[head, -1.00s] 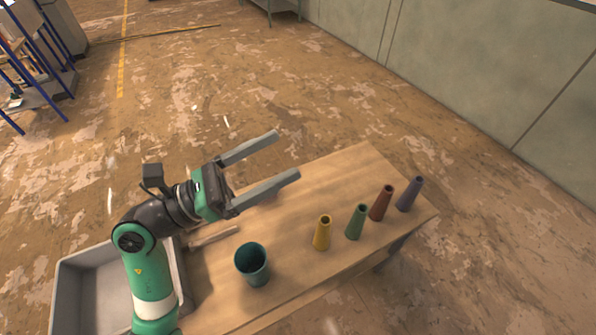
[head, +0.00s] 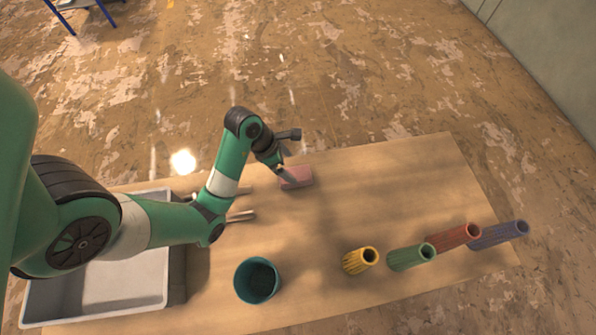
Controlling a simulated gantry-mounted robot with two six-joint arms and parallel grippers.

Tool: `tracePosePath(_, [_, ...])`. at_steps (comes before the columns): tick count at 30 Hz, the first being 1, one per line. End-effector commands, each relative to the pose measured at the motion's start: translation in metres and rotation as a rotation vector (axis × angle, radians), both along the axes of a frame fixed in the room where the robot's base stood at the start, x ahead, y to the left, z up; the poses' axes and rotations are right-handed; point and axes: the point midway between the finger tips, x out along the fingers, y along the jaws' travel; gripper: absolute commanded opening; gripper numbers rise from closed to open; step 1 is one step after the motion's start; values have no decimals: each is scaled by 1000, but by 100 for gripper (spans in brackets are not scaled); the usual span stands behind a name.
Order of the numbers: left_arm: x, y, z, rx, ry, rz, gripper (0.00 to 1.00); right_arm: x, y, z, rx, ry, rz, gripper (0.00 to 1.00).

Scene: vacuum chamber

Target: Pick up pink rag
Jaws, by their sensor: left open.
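The pink rag (head: 298,178) lies on the wooden table (head: 400,180) near its far edge, looking like a small flat pink block. My left gripper (head: 286,174) points down at the rag's left side, with a finger in front of part of it. The jaws are open. I cannot tell whether the fingers touch the rag. My right gripper is not in view.
A grey bin (head: 95,312) stands at the left under my left arm. A teal cup (head: 257,281) is at the front. A stick-like handle (head: 240,216) lies left of centre.

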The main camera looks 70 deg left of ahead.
Motion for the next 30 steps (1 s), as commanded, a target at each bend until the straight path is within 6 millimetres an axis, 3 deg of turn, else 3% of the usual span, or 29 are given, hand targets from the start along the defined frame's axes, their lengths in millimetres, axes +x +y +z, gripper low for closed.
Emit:
tracePosePath(1, [4,0,-18,1,-1,-2,100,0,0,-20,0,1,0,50])
tracePosePath(4, [10,-2,-35,0,-1,-2,100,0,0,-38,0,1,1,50])
tracePosePath(12, [19,-2,-46,-1,-2,-1,100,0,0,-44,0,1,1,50])
tracePosePath(18, [30,0,-80,-1,-1,0,100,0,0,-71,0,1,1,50])
tracePosePath(21, [36,-1,-90,-2,-1,-2,100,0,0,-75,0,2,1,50])
tracePosePath(29, [38,-1,-90,0,-3,-1,100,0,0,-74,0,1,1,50])
tracePosePath(30, [38,-1,-90,0,-3,-1,95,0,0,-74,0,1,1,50])
